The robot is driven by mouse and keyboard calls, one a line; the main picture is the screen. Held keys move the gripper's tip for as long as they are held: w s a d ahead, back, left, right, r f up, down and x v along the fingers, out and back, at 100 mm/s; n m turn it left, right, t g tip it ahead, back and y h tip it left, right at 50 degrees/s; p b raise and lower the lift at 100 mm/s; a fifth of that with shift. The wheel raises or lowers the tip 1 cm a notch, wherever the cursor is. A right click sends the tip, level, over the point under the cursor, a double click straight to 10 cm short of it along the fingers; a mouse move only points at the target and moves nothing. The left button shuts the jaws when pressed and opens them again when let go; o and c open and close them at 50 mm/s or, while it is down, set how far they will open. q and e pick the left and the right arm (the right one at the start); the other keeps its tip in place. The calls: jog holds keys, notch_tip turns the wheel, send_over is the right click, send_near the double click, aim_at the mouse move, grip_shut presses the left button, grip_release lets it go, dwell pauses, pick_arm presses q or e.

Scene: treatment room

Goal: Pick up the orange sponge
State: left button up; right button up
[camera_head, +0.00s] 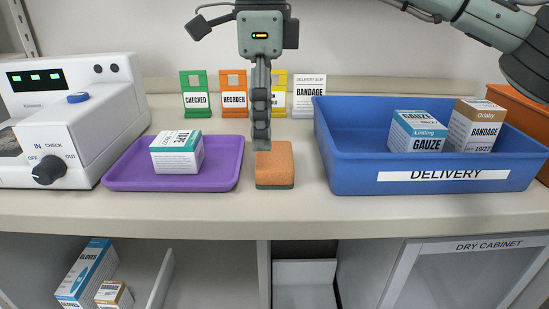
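The orange sponge (274,165) lies on the counter between the purple tray and the blue bin. Its top is orange and a dark green layer shows along its bottom front edge. My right gripper (261,141) points straight down from the top of the view, with its fingertips over the back left part of the sponge and hiding some of it. The fingers show edge-on, one in line with the other, so the gap between them is hidden. I cannot tell whether the fingers touch the sponge. My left gripper is not in view.
The purple tray (120,178) with a white and teal box (177,153) is on the left. The blue delivery bin (350,172) holds gauze and bandage boxes on the right. Colored cards such as the green one (196,95) stand behind. A white machine (80,115) is far left.

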aim_at(266, 154)
jog(key=f, duration=0.4)
jog(key=shift+s+d+f, duration=0.1)
jog(key=shift+d+f, duration=0.1)
jog(key=shift+f, duration=0.5)
jog(key=c, duration=0.7)
